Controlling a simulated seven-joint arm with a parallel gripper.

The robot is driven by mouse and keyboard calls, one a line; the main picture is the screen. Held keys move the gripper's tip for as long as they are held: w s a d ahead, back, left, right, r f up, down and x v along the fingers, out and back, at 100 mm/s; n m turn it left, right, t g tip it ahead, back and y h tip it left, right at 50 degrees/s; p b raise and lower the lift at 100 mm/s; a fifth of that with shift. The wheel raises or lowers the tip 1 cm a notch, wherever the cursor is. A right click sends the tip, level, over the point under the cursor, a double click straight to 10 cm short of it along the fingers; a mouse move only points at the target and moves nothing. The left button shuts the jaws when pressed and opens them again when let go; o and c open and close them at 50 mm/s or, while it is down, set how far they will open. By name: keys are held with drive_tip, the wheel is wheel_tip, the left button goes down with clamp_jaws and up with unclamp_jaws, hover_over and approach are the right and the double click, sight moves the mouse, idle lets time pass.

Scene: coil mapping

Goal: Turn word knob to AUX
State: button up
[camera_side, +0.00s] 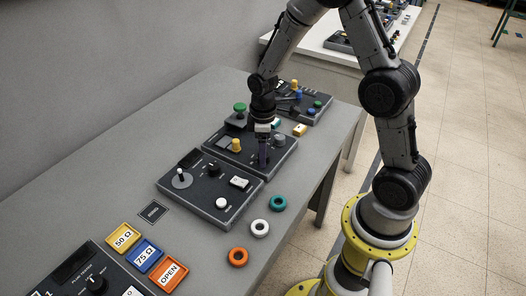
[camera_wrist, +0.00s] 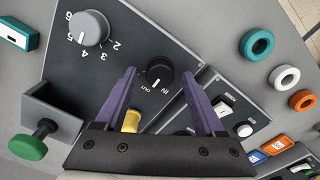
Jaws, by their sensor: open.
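The word knob (camera_wrist: 160,71) is a small round black knob on a dark panel (camera_wrist: 118,55) in the wrist view. The words IN and OUT are printed upside down beside it; I cannot make out AUX. My gripper (camera_wrist: 160,73) is open, with one purple finger to each side of the knob in this view; whether the fingers are down at knob height is unclear. In the side view my gripper (camera_side: 263,157) points straight down over the middle panel (camera_side: 230,158), and its fingers hide the knob.
A grey numbered knob (camera_wrist: 89,28) and a yellow knob (camera_wrist: 132,119) share the panel. A green knob (camera_wrist: 28,145) stands beside it. The front panel (camera_side: 201,197) has a joystick and button. Teal (camera_side: 279,203), white (camera_side: 260,229) and orange (camera_side: 238,257) rings lie near the table edge.

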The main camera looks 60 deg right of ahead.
drive_tip(key=shift+f, duration=0.1)
drive_tip(key=shift+c, duration=0.3)
clamp_jaws()
drive_tip(key=shift+m, duration=0.4)
drive_tip(key=m, duration=0.3)
drive_tip(key=shift+m, duration=0.4)
drive_tip(key=m, duration=0.4)
drive_tip(key=shift+d, duration=0.1)
drive_tip(key=shift+m, duration=0.3)
drive_tip(key=shift+o, duration=0.3)
unclamp_jaws()
